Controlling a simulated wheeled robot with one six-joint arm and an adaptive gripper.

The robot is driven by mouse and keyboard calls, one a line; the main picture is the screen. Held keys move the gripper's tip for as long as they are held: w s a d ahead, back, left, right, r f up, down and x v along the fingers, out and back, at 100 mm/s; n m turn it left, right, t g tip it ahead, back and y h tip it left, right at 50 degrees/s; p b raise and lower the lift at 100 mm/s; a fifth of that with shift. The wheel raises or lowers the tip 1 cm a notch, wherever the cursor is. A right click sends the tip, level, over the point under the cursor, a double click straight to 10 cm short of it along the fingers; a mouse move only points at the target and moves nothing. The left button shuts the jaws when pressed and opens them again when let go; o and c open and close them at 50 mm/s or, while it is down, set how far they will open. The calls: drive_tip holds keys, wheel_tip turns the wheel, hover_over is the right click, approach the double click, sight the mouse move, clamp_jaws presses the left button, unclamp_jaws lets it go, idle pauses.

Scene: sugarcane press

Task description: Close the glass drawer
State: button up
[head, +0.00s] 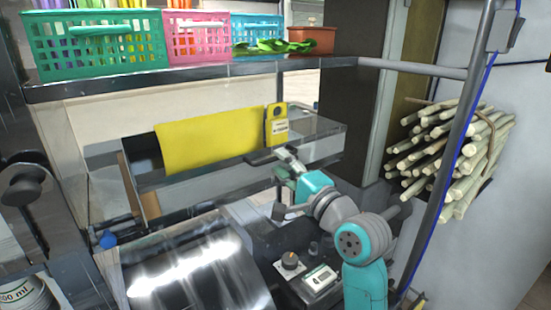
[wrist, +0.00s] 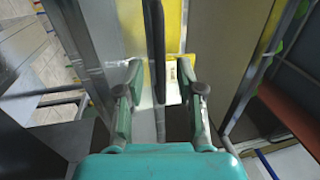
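The glass drawer (head: 215,185) is a long clear box with metal edges in the middle of the head view. It looks pulled out, though its far side is partly hidden. In the wrist view a dark bar (wrist: 155,50) runs between my gripper's fingers (wrist: 160,88), which stand apart with gaps on both sides. I cannot tell for sure that both bars are the same one.
A shelf above holds a green basket (head: 95,45), a pink basket (head: 200,38) and a brown pot (head: 312,40). A metal roller (head: 200,270) and a control panel (head: 318,280) are below. A cane bundle (head: 450,155) hangs right, beyond a metal post (head: 465,150).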

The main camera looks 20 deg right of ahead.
drive_tip(key=shift+x, duration=1.45)
clamp_jaws()
